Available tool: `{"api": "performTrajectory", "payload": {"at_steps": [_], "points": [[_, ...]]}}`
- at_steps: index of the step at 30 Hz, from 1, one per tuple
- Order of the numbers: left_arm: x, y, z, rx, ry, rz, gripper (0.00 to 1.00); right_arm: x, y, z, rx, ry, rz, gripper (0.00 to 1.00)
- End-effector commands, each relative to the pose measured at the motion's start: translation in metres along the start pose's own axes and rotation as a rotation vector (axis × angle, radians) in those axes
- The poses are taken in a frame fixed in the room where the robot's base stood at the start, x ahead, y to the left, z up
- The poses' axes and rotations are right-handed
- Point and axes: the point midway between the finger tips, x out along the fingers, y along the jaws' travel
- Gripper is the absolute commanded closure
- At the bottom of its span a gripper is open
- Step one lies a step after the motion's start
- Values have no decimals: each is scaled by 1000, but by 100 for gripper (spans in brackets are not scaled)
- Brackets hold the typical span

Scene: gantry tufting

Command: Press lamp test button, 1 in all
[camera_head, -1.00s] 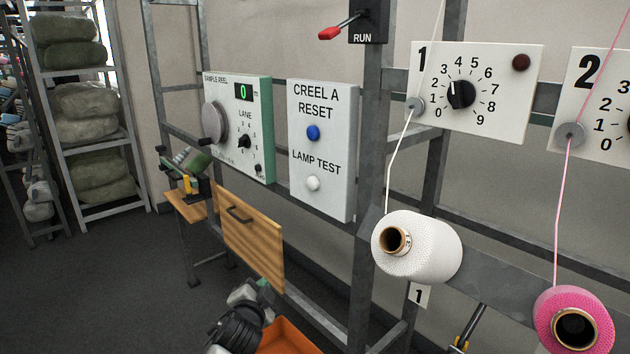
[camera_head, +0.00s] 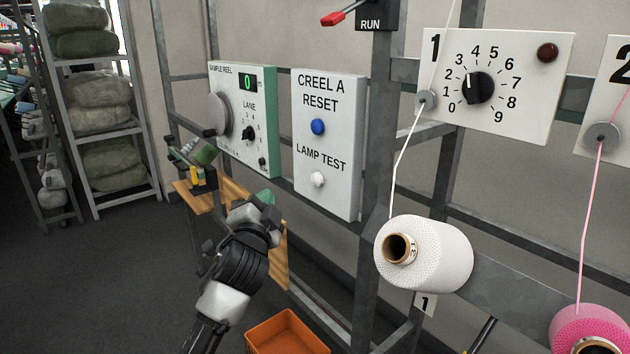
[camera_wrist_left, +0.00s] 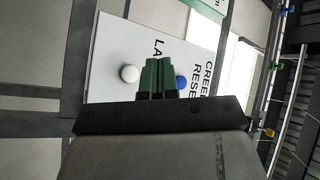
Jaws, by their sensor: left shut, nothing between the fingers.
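The white lamp test button (camera_head: 318,179) sits low on the white panel (camera_head: 326,90), under the words LAMP TEST. The blue reset button (camera_head: 318,126) is above it. My left gripper (camera_head: 266,199) is left of and below the panel in the head view, apart from it, with its fingers shut and empty. In the left wrist view, the shut green fingers (camera_wrist_left: 158,75) point toward the panel. There the white button (camera_wrist_left: 129,74) shows left of the fingers, and the blue button (camera_wrist_left: 181,82) is partly hidden just right of them. My right gripper is not in view.
A sample reel box (camera_head: 243,120) is mounted left of the panel. A wooden board with a handle stands below, partly behind my arm. A white yarn cone (camera_head: 440,255) and a grey frame post (camera_head: 376,150) are to the right. An orange bin (camera_head: 286,335) is on the floor.

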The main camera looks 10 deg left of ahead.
Motion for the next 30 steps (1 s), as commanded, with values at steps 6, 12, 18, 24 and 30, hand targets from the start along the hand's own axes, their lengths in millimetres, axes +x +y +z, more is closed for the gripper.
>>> {"api": "performTrajectory", "payload": {"at_steps": [6, 12, 18, 24, 30], "points": [[10, 10, -7, -3, 0, 0, 100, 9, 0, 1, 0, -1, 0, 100], [30, 25, -21, -3, 1, -1, 100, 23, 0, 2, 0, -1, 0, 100], [48, 38, -34, -3, 0, 1, 100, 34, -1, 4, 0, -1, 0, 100], [59, 44, -43, -2, 1, 0, 100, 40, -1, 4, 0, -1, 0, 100], [61, 45, -45, -1, 1, 0, 100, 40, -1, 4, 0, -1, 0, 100]]}}
